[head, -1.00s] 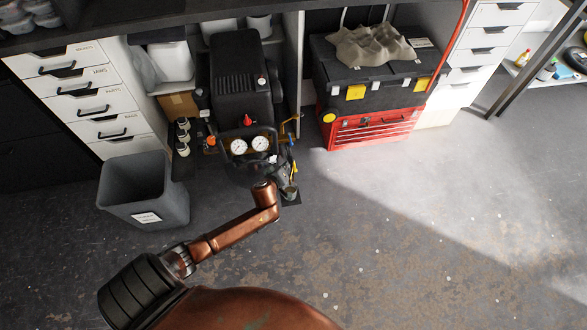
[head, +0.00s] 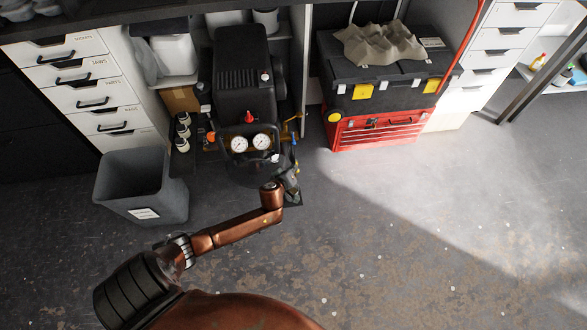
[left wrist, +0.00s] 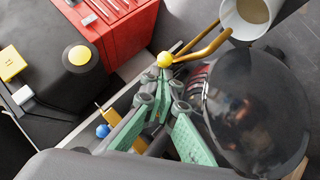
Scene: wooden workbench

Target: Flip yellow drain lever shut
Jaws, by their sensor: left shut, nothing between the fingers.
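The yellow lever shows in the left wrist view as a yellow ball knob (left wrist: 165,59) on a brass-coloured rod (left wrist: 203,47). I cannot make it out clearly in the head view, where my gripper and wrist cover that spot. My left gripper (head: 291,190) is low at the right front of the black compressor (head: 243,75). In the left wrist view its green-padded fingers (left wrist: 165,98) are shut and empty, with the knob just past their tips. Whether they touch it I cannot tell. My right gripper is out of view.
A white cup (left wrist: 250,14) with tan contents is beside the rod. A blue ball knob (left wrist: 103,131) is left of the fingers. A red toolbox (head: 375,132) stands right of the compressor, a grey bin (head: 142,187) left. The floor at right is clear.

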